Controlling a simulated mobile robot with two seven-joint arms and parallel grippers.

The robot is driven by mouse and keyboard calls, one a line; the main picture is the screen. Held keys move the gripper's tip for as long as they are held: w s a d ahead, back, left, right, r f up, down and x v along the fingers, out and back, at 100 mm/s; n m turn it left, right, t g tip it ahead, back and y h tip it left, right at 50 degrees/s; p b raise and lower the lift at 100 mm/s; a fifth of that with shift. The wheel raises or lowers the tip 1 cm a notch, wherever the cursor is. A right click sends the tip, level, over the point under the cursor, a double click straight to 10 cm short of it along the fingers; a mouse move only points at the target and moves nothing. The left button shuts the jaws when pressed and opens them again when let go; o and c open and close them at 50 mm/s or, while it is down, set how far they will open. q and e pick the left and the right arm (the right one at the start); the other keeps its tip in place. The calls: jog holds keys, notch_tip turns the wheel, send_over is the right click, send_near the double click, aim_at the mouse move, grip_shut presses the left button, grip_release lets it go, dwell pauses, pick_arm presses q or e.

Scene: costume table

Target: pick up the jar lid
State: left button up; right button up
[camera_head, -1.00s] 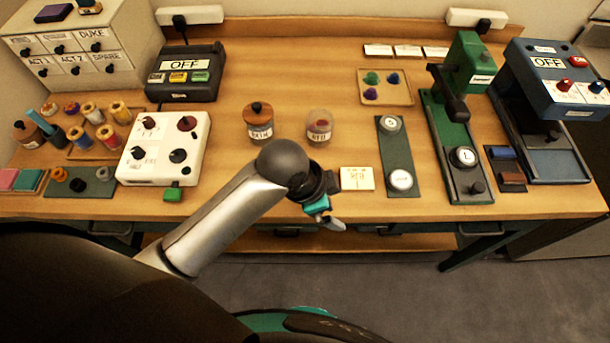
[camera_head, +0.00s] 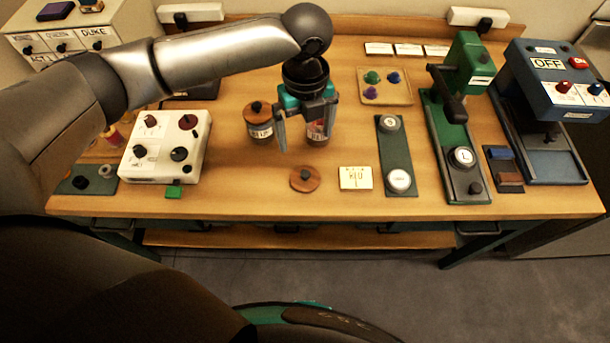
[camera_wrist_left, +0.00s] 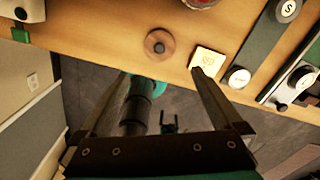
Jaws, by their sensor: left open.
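The loose jar lid (camera_head: 304,179), a round wooden disc with a dark knob, lies flat on the table near the front edge. It also shows in the left wrist view (camera_wrist_left: 159,44), beyond the fingertips and roughly centred between them. My left gripper (camera_head: 306,137) is open and empty, pointing down above the table, behind the lid in the head view. One glass jar (camera_head: 317,141) with red contents stands partly hidden behind a finger. Another jar (camera_head: 260,131) to its left wears a similar wooden lid. My right gripper is not in view.
A cream card (camera_head: 355,178) lies just right of the lid. A white control box (camera_head: 160,165) with a green tab stands to the left. A green strip with round weights (camera_head: 397,150) lies further right. Bare tabletop lies left of the lid.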

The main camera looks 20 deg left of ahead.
aim_at(305, 173)
pick_arm(q)
notch_tip(305, 173, down, 15)
jog(key=shift+f+b, duration=0.1)
jog(key=shift+b, duration=0.45)
jog(key=c, duration=1)
jog(key=shift+r, duration=0.2)
jog(key=shift+c, duration=0.2)
